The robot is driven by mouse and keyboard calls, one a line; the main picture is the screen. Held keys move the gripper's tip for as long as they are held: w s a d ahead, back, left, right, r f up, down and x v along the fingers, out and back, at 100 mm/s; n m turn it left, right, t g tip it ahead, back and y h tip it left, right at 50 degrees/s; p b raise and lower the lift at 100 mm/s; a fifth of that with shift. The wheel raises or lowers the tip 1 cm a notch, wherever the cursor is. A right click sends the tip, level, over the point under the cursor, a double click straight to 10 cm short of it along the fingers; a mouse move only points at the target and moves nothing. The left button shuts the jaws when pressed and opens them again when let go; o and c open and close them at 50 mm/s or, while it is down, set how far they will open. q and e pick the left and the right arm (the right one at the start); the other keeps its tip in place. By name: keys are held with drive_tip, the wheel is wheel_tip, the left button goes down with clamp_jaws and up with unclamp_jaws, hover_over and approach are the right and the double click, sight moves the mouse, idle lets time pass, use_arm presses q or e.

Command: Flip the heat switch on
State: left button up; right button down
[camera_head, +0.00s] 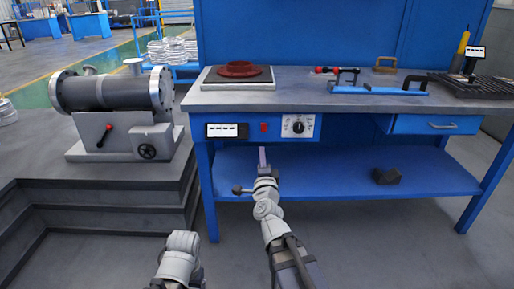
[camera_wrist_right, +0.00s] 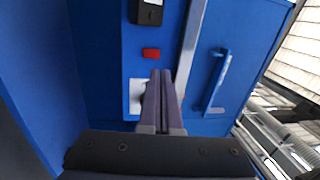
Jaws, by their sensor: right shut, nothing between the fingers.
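The heat switch appears as a small red rocker (camera_head: 264,127) on the blue front panel under the bench top, between a black-and-white display and a dial. In the right wrist view the red switch (camera_wrist_right: 151,53) is just beyond the fingertips, with a visible gap in the picture. Whether it is on or off is too small to tell. My right gripper (camera_head: 262,150) is shut and empty, just below the switch in the head view. Its closed fingers (camera_wrist_right: 160,72) point at the panel and partly cover the white dial plate (camera_wrist_right: 135,92). My left gripper is not visible.
The display (camera_head: 226,130) is left of the switch and the dial (camera_head: 298,126) is right. Above them a red ring (camera_head: 240,69) lies on a plate on the bench. A drawer (camera_head: 436,124) with a handle is further right. A grey pump-like machine (camera_head: 110,92) stands left.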

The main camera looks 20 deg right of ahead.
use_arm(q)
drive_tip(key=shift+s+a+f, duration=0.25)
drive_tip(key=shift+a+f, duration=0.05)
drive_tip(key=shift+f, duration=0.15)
use_arm(e)
drive_tip(key=shift+s+d+f+m+h, duration=0.2)
drive_tip(key=shift+s+d+m+h, duration=0.2)
drive_tip(key=shift+m+h, duration=0.2)
